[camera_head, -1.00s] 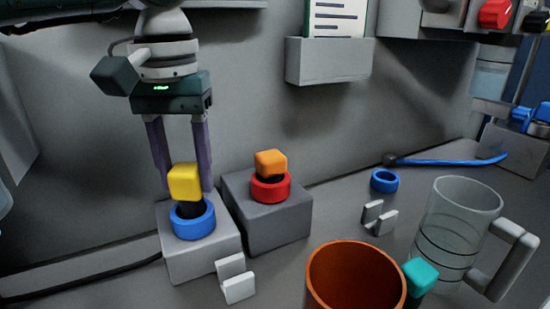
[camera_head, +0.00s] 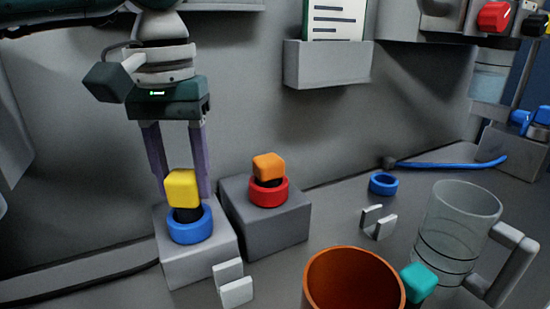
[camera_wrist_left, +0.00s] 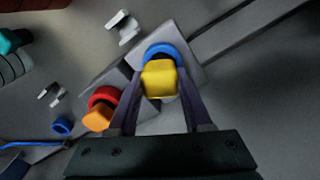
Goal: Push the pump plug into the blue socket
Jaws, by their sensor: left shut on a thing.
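The plug with the yellow cap (camera_head: 182,188) and dark lower body stands in the blue socket (camera_head: 189,226), a blue ring on a light grey block. Part of the dark body still shows above the ring; how deep it sits is hidden. My left gripper (camera_head: 179,184) points down from above with its purple fingers on either side of the yellow cap, shut on it. The left wrist view also shows the yellow cap (camera_wrist_left: 159,79) between the fingers, with the blue socket (camera_wrist_left: 163,51) partly behind it. My right gripper is not in view.
Beside it, an orange-capped plug (camera_head: 268,166) stands in a red socket (camera_head: 268,191) on a darker block. White clips (camera_head: 235,284), an orange cup (camera_head: 353,283), a teal-capped thing (camera_head: 419,281), a glass mug (camera_head: 450,225) and a loose blue ring (camera_head: 383,184) stand nearby.

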